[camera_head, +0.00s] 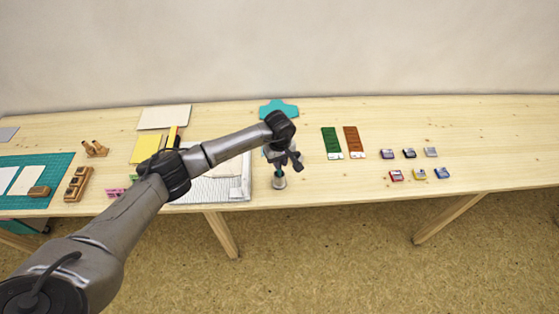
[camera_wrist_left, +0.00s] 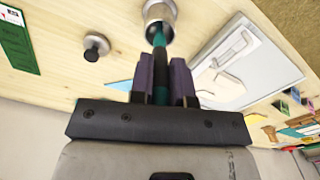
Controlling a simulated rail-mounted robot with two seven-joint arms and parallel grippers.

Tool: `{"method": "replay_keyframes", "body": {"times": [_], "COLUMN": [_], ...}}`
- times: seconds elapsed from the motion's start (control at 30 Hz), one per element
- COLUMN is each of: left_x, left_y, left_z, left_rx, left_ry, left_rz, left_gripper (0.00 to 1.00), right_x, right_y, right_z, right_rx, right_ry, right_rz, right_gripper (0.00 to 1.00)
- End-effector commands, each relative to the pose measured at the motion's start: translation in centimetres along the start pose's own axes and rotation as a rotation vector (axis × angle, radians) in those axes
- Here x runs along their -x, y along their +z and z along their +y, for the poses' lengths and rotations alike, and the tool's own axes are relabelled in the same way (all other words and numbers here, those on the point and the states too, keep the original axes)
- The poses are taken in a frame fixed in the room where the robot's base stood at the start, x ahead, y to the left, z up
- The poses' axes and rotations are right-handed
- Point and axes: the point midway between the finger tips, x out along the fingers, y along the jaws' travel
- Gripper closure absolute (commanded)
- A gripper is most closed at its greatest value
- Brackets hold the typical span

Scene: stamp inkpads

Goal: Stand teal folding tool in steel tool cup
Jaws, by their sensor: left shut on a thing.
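The teal folding tool (camera_wrist_left: 158,42) is held between the purple-grey fingers of my left gripper (camera_wrist_left: 163,78), which is shut on it. The tool's far end points at the mouth of the steel tool cup (camera_wrist_left: 160,13) in the left wrist view. In the head view my left gripper (camera_head: 284,160) is right above the steel tool cup (camera_head: 279,184), which stands near the table's front edge. A short teal part of the tool (camera_head: 278,173) shows at the cup's rim. I cannot tell how deep its end is inside. My right gripper is not in view.
A pale tray (camera_head: 247,197) lies left of the cup. A grey knob (camera_wrist_left: 96,47) stands near the cup. Green (camera_head: 331,141) and brown (camera_head: 354,140) strips and several small inkpads (camera_head: 419,174) lie to the right. The table's far right is clear.

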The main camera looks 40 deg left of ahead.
Motion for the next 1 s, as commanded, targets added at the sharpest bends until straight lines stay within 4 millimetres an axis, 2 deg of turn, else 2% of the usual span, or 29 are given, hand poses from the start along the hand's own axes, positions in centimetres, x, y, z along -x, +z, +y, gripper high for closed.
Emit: {"method": "replay_keyframes", "body": {"times": [0.3,0.33,0.63,0.87,1.0], "left_x": [0.0,0.0,0.0,0.0,0.9], "left_y": [0.0,0.0,0.0,0.0,-0.1], "left_z": [0.0,0.0,0.0,0.0,0.0], "left_rx": [0.0,0.0,0.0,0.0,-0.001], "left_ry": [0.0,0.0,0.0,0.0,0.001], "left_rz": [0.0,0.0,0.0,0.0,0.002], "left_gripper": [1.0,0.82,0.53,0.53,0.53], "right_x": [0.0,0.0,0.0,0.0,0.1], "right_y": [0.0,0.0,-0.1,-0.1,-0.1], "right_z": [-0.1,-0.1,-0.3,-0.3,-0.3], "right_rx": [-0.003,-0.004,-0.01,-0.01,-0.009], "right_ry": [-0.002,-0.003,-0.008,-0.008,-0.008], "right_rz": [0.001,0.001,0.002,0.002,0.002], "right_gripper": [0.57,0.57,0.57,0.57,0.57]}}
